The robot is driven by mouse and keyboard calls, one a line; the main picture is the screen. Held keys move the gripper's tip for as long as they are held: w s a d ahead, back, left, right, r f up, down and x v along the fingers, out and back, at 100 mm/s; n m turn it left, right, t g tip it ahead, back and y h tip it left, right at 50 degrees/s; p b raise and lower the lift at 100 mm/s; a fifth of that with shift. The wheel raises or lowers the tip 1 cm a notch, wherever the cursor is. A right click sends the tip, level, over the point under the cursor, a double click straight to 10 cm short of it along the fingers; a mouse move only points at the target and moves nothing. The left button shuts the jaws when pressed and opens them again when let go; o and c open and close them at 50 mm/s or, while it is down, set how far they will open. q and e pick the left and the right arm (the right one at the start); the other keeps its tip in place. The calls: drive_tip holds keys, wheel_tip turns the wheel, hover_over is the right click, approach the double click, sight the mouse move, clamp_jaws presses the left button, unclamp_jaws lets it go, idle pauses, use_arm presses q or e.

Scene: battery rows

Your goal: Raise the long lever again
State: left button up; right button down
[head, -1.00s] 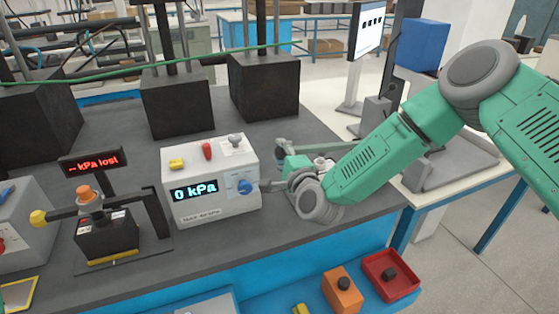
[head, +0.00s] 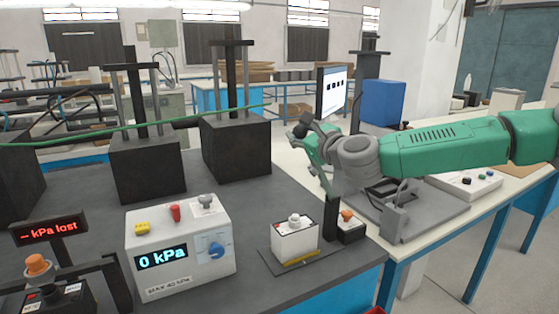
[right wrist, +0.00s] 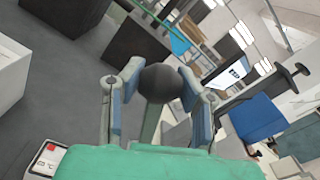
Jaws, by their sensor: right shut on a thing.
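In the head view the gripper is high above the bench, above and beside a black post (head: 331,215). Below stands a white block (head: 295,241) with a grey knob on top, on a dark base plate. My left gripper is not in view.
A white pressure box (head: 180,250) reading 0 kPa stands left of the block. A sign (head: 48,228) reading "kPa lost" stands at far left. Black press blocks (head: 237,150) stand behind. A small black box (head: 350,231) with an orange knob is beside the post.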

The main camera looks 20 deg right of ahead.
drive_tip(key=d+r+m+b, duration=0.2)
drive_tip(key=d+m+b, duration=0.1)
drive_tip(key=d, duration=0.5)
drive_tip(key=shift+w+r+m, duration=0.2)
drive_tip(key=shift+w+m, duration=0.1)
drive_tip(key=shift+m, duration=0.2)
drive_tip(key=c, duration=1.1)
unclamp_jaws()
drive_tip(key=shift+d, duration=0.3)
drive_tip(key=s, duration=0.4)
drive_tip(key=s+d, duration=0.1)
drive_tip(key=s, duration=0.7)
drive_tip(key=shift+d+f, duration=0.15)
drive_tip(key=shift+a, duration=0.2)
